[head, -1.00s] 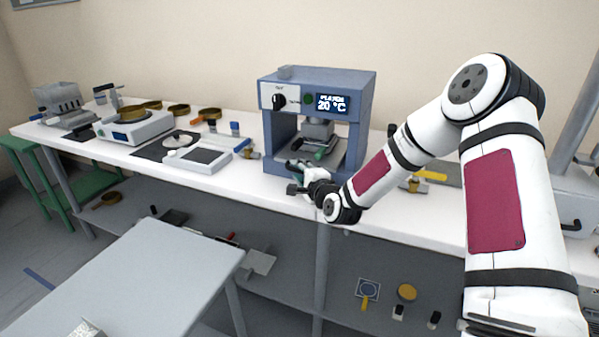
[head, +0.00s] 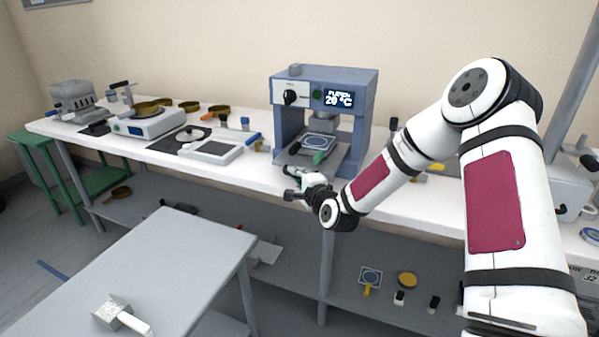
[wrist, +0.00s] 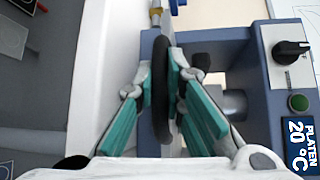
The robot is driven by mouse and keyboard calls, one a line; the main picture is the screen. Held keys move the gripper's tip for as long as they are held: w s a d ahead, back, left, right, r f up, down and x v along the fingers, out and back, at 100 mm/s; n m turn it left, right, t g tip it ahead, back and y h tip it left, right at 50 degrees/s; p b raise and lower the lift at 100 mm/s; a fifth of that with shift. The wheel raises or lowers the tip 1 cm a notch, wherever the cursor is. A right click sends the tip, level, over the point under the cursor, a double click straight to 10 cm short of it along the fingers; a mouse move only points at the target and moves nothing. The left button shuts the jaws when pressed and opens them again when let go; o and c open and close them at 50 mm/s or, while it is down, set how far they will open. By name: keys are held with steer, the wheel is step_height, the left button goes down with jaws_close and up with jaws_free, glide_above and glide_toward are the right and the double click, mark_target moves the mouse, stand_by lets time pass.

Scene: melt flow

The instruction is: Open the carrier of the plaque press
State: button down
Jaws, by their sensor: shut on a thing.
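The plaque press (head: 358,115) is a blue frame on the white bench, with a dial, a green button and a display reading 20 °C. My gripper (head: 292,184) is in front of the press at the bench's front edge. In the wrist view, its teal fingers close around a dark rounded handle (wrist: 161,88). How this handle joins the carrier is hidden.
A balance (head: 150,128), a flat white-framed device (head: 212,148) and brass rings stand left on the bench. A grey table (head: 185,255) with a metal block (head: 113,313) is in front. The lower shelf holds small tools (head: 370,278).

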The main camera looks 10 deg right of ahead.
steer(key=s+a+p, duration=0.1)
steer(key=s+a, duration=0.2)
steer(key=s, duration=0.2)
steer(key=shift+a+p, duration=0.3)
steer(key=shift+p, duration=0.05)
steer(key=shift+f, duration=0.1)
steer(key=c, duration=1.7)
jaws_free()
steer(key=shift+o, duration=0.2)
steer(key=v, duration=1.2)
